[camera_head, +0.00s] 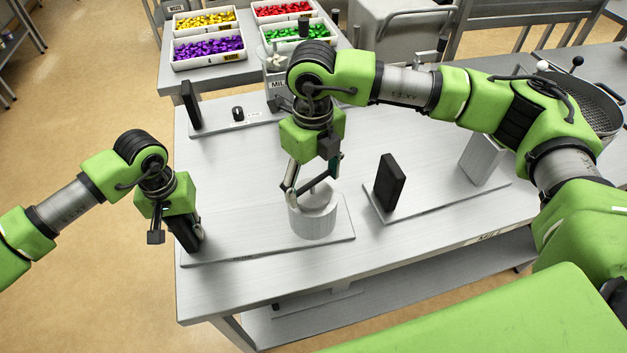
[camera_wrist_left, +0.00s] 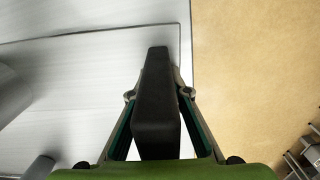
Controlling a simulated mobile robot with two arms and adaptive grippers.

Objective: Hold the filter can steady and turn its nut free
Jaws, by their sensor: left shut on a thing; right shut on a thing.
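The filter can (camera_head: 312,216) is a short grey cylinder standing on a flat grey base plate (camera_head: 262,241) at the table's near side. My right gripper (camera_head: 308,190) comes down from above onto the top of the can. Its fingers are shut on the small raised nut at the centre, which they largely hide. A black upright block (camera_head: 184,238) stands at the left end of the same plate. My left gripper (camera_head: 180,222) is shut on this block, which also shows between the fingers in the left wrist view (camera_wrist_left: 157,110).
A second plate with a black block (camera_head: 389,183) and a grey block (camera_head: 481,158) lies to the right. Another plate with a black block (camera_head: 191,104) and small knob (camera_head: 238,114) lies behind. Bins of coloured pieces (camera_head: 208,47) stand at the back. The left table edge is close.

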